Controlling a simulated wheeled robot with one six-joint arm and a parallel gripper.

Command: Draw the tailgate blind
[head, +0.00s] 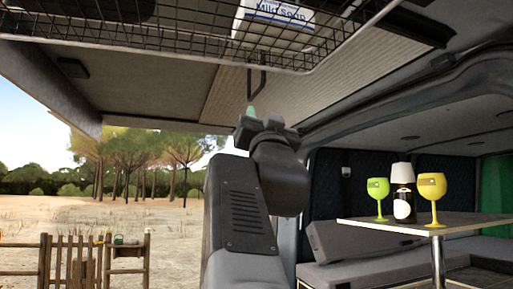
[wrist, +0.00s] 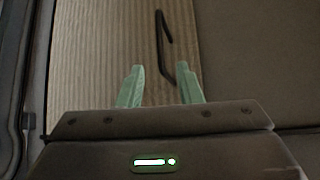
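The tailgate blind (head: 320,95) is a pale, finely ribbed panel under the raised tailgate. Its ribbed surface also fills the middle of the wrist view (wrist: 90,60). A dark bent pull handle (head: 249,84) hangs at the blind's left edge; it also shows in the wrist view (wrist: 159,35). My gripper (head: 250,111) is raised just below the handle, with its green fingers pointing up. In the wrist view the fingers (wrist: 160,75) stand apart with nothing between their tips. The handle's near end lies just beyond the right finger; I cannot tell whether they touch.
A black wire basket (head: 190,35) holding a soap packet (head: 272,18) hangs above. At right, a table (head: 465,222) carries a green glass (head: 378,187), a yellow glass (head: 431,187) and a dark bottle (head: 402,200). A wooden fence (head: 75,262) stands outside at left.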

